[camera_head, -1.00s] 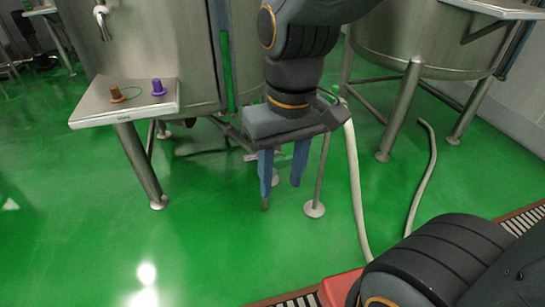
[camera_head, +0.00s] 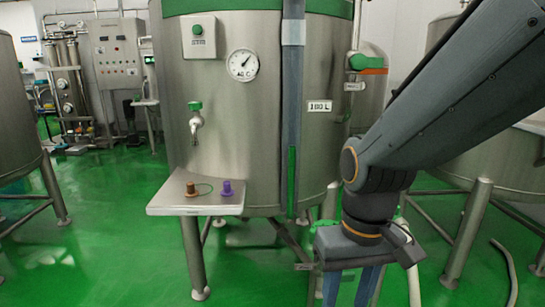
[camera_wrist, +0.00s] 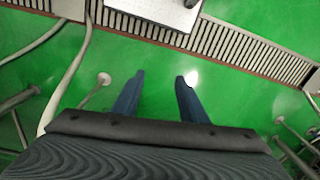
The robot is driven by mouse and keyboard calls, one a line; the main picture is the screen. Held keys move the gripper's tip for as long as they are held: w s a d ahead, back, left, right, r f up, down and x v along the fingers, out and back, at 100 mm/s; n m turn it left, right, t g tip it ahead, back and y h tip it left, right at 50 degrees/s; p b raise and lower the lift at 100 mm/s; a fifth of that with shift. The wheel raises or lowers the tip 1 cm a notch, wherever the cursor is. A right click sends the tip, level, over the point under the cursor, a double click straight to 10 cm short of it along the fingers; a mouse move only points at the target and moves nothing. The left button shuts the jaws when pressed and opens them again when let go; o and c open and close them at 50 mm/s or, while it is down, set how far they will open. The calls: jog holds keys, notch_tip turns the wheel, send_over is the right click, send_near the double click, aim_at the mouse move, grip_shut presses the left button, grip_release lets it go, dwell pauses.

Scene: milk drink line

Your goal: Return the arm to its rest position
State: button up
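My gripper (camera_head: 350,287) hangs pointing down at the lower right of the head view, in front of the steel tank. Its fingertips run out of the bottom of that view. In the wrist view my gripper (camera_wrist: 160,82) shows two blue fingers spread apart with nothing between them, over green floor. The arm reaches down from the upper right of the head view, bent at the wrist.
A steel tank (camera_head: 240,120) with a gauge and tap stands ahead. Its small shelf (camera_head: 170,208) bears a brown stopper (camera_head: 191,188) and a purple stopper (camera_head: 227,187). A floor drain grate (camera_wrist: 215,45) and a pale hose (camera_wrist: 70,85) lie below my gripper.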

jog(key=d+r+m+p, duration=0.1)
jog(key=d+r+p, duration=0.5)
jog(key=p, duration=0.5)
jog(key=shift+s+d+m+h, duration=0.2)
jog(key=shift+d+m+h, duration=0.1)
jog(key=shift+d+m, duration=0.1)
